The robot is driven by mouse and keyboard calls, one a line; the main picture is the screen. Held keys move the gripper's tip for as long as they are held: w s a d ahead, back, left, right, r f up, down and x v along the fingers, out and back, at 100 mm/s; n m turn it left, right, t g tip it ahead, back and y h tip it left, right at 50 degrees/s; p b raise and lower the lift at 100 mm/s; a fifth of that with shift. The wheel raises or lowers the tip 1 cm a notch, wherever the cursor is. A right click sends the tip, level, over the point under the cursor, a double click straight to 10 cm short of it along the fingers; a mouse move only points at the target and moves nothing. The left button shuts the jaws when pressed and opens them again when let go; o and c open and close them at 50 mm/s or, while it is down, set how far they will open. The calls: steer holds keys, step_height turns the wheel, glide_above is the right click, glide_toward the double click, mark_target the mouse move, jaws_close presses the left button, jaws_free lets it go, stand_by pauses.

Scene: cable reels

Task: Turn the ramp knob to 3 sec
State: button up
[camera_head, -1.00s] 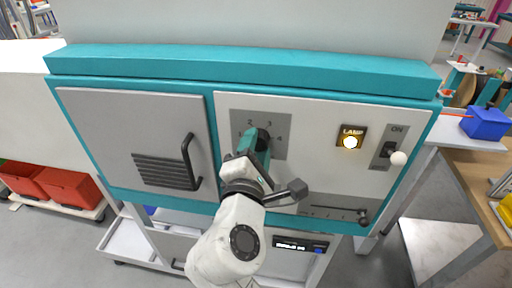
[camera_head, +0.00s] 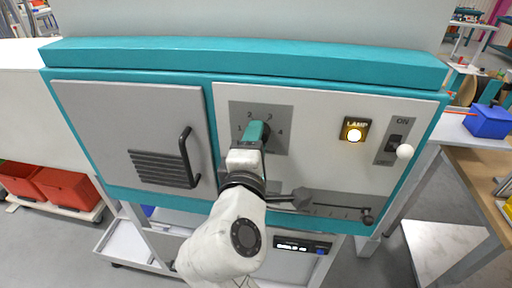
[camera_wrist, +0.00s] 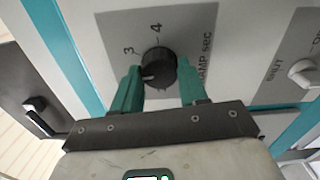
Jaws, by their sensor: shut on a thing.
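The black ramp knob (camera_wrist: 158,65) is in the wrist view, on a grey plate (camera_wrist: 193,22) marked "RAMP sec". The numbers 3 and 4 show above it. A pale mark on the knob points down and left, toward my left finger, below the 3. The number on that side is hidden. My gripper (camera_wrist: 160,80) has its green fingers on either side of the knob and is shut on it. In the head view my gripper (camera_head: 256,131) covers the knob, with 1, 2, 3 and 4 visible around it on the plate.
A lit lamp (camera_head: 354,135) and a white-tipped switch (camera_head: 403,151) are to the right. A slider (camera_head: 367,213) is at lower right, partly behind my arm. A grey door with a black handle (camera_head: 188,157) is on the left. A teal ledge (camera_head: 250,63) runs above.

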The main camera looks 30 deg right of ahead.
steer(key=shift+f+m+b, duration=0.15)
steer(key=shift+m+b, duration=2.15)
steer(key=shift+m, duration=1.2)
steer(key=o, duration=1.1)
steer(key=shift+c, duration=0.2)
steer(key=shift+s+a, duration=0.1)
steer(key=b+v, duration=0.1)
steer(key=v, duration=0.9)
steer(key=shift+s+a, duration=0.15)
steer(key=shift+s, duration=0.1)
